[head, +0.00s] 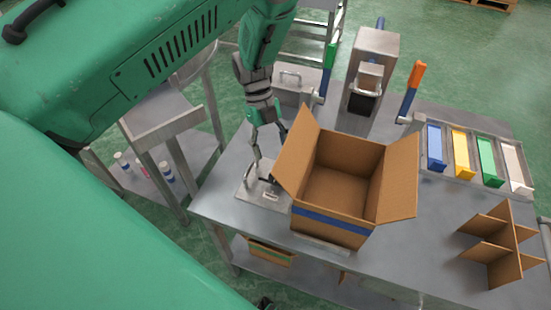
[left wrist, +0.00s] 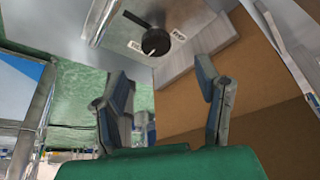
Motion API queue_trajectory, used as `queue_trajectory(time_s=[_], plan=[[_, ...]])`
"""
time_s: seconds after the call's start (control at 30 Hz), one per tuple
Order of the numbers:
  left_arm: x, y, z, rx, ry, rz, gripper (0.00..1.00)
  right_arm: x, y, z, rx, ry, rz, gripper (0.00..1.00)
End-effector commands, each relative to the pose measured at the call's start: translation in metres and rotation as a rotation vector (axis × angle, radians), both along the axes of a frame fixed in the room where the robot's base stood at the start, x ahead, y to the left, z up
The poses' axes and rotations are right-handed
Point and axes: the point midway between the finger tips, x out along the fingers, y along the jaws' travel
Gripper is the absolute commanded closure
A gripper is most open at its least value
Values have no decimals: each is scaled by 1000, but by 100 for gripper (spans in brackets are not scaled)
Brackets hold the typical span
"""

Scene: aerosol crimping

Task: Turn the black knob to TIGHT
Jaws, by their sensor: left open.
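The black knob (left wrist: 155,42) is on a pale metal plate (left wrist: 110,30) in the left wrist view. A lever-like black arm sticks out to its upper left, and a small white mark shows on its lower edge. A small label lies on each side of it, too small to read surely. In the head view the knob is mostly hidden on its metal plate (head: 247,198), left of the cardboard box. My left gripper (head: 268,148) points down above the plate. Its two fingers are apart and empty (left wrist: 165,85), with the knob beyond the fingertips. My right gripper does not show.
An open cardboard box (head: 335,190) stands right beside the plate, its left flap close to my left gripper. Behind are a metal press (head: 373,60) and green and orange handles. Coloured bins (head: 460,150) and cardboard dividers (head: 497,245) are to the right.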

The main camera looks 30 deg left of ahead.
Motion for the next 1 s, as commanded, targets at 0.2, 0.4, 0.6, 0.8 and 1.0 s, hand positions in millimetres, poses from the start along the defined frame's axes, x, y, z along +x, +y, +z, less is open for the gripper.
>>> queue_trajectory(time_s=[0.2,0.4,0.6,0.8,1.0], plan=[[6,10,25,0,1,0,42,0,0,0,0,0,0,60],[7,12,31,0,2,1,42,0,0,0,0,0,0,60],[7,11,30,0,2,1,42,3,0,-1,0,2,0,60],[6,11,30,0,1,0,42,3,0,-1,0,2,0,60],[6,11,30,0,1,0,42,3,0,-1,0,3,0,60]])
